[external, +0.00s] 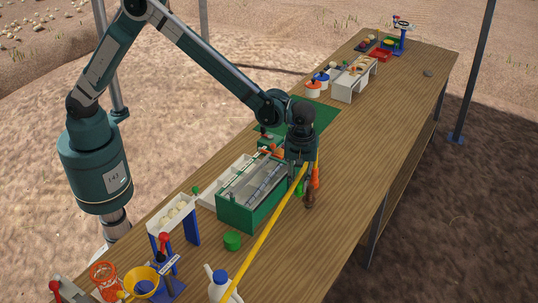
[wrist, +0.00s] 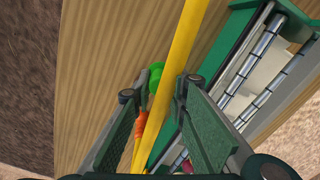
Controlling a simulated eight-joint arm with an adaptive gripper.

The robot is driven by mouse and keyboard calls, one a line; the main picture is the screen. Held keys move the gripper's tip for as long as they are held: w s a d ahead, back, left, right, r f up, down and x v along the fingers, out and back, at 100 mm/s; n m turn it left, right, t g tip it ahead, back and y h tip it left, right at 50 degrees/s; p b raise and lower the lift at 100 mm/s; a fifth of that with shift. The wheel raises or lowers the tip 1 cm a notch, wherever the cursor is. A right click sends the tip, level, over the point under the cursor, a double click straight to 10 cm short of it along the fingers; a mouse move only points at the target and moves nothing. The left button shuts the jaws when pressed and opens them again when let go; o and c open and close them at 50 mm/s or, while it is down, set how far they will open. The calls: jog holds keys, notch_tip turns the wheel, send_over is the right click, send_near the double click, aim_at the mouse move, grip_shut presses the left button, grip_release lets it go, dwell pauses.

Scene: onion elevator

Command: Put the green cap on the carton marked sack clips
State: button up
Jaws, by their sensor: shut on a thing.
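My gripper (external: 302,165) is over the middle of the table, beside the green machine. In the wrist view its two fingers (wrist: 161,88) stand on either side of a long yellow pole (wrist: 172,80), which they appear to grip. In the external view the yellow pole (external: 270,227) slants down to the lower left. A green cylindrical thing (external: 232,241), perhaps the green cap, sits on the table in front of the machine. Another green piece (wrist: 155,75) shows beside the pole at the fingertips. I cannot make out any carton marked sack clips.
The green machine with rollers (external: 251,202) is left of my gripper. An orange bottle-like thing (external: 315,178) and a brown thing (external: 309,199) are close by it. A white tray on blue legs (external: 160,225) and a yellow funnel (external: 142,280) stand nearer. The table's right side (external: 380,150) is clear.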

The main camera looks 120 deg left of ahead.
jog(key=s+a+r+p, duration=0.1)
jog(key=s+a+r, duration=0.2)
jog(key=s+a, duration=0.5)
jog(key=s+a+r+p, duration=0.2)
jog(key=s+a, duration=0.7)
jog(key=a, duration=1.6)
jog(key=s+a+r+p, duration=0.1)
jog(key=s+a+r, duration=0.5)
jog(key=a, duration=1.1)
jog(key=s, duration=0.3)
jog(key=shift+r, duration=0.2)
notch_tip(320, 180, down, 6)
jog(key=shift+f+p, duration=0.15)
jog(key=shift+p, duration=0.2)
jog(key=shift+f, duration=1.85)
